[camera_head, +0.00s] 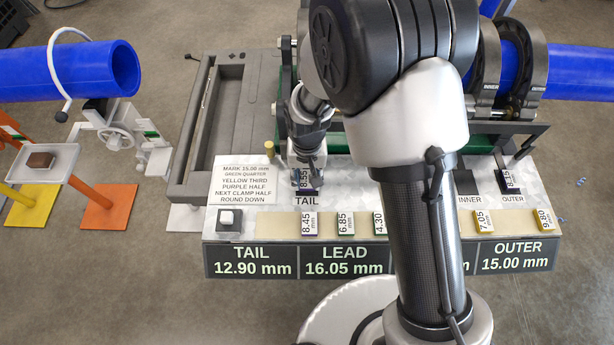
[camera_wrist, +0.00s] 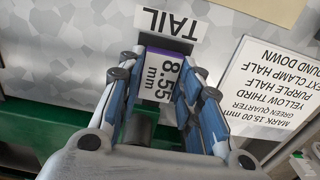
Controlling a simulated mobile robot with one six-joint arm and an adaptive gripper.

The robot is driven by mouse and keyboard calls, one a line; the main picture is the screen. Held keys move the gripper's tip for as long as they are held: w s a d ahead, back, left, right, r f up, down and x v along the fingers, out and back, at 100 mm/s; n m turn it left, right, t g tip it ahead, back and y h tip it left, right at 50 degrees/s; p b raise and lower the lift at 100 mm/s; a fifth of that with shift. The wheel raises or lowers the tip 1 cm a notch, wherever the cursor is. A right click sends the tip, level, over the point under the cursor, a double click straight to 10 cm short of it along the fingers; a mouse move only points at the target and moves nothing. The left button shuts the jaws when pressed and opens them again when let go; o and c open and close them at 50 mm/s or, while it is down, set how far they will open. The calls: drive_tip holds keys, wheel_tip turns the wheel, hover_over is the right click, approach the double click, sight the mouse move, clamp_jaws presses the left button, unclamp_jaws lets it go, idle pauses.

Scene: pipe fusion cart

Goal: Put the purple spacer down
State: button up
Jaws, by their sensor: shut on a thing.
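The purple spacer marked 8.55 mm (camera_head: 308,181) is at the dark TAIL square of the cart's upper shelf. It also shows in the wrist view (camera_wrist: 162,75), label up, its purple edge overlapping the dark square (camera_wrist: 168,42) by the TAIL label. My gripper (camera_head: 307,165) points down there, its fingers shut on the spacer from both sides; it also shows in the wrist view (camera_wrist: 163,80). I cannot tell whether the spacer touches the surface. Another purple-edged spacer, marked 8.45 mm (camera_head: 309,224), lies in the front row below the TAIL label.
Spacers marked 6.85 (camera_head: 345,224), 4.30 (camera_head: 379,223), 7.05 (camera_head: 484,221) and 9.80 (camera_head: 545,220) lie along the front row. An 8.15 spacer (camera_head: 510,181) is at OUTER. An instruction card (camera_head: 246,181) lies left of my gripper. My arm hides the shelf's middle.

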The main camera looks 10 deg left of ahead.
drive_tip(key=shift+f, duration=0.15)
drive_tip(key=o, duration=1)
